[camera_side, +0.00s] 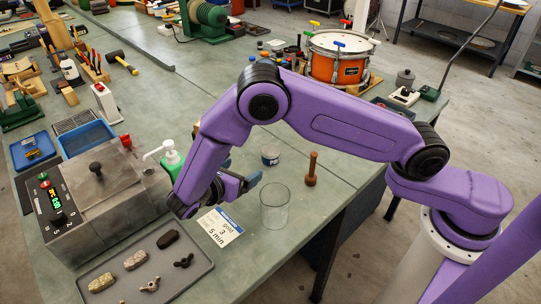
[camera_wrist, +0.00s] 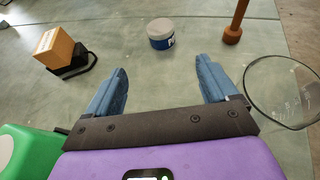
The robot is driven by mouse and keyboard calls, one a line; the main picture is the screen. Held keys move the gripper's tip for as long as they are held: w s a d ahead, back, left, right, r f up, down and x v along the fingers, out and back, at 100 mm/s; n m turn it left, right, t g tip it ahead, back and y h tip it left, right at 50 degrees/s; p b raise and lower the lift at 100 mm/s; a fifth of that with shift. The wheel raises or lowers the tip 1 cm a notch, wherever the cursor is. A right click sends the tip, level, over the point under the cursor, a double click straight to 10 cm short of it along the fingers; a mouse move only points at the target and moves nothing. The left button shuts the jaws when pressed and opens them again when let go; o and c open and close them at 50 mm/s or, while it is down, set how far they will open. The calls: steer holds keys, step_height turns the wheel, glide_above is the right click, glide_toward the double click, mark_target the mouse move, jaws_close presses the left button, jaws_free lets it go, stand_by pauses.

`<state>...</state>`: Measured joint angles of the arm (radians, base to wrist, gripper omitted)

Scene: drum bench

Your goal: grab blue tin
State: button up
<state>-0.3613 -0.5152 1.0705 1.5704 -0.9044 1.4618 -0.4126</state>
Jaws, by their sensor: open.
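The blue tin (camera_side: 271,156) stands upright on the green bench, a short round tin with a pale lid and a dark blue side with lettering. In the wrist view the tin (camera_wrist: 160,34) is ahead of and between the two blue fingers, apart from them. My gripper (camera_wrist: 162,82) is open and empty, its fingers spread wide. In the side view my gripper (camera_side: 247,183) is low over the bench, to the left of and nearer than the tin, partly hidden by my arm.
A clear glass beaker (camera_side: 274,207) and a brown wooden pestle (camera_side: 312,169) stand right of the tin. A green pump bottle (camera_side: 171,160) is on the left. A card (camera_side: 220,226) and a grey tray (camera_side: 147,273) with small pieces are in front. Bench around the tin is clear.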

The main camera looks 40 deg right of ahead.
mark_target(271, 153)
steer(key=x, duration=1.2)
steer(key=shift+f, duration=0.1)
steer(key=shift+x, duration=2.7)
steer(key=c, duration=1.1)
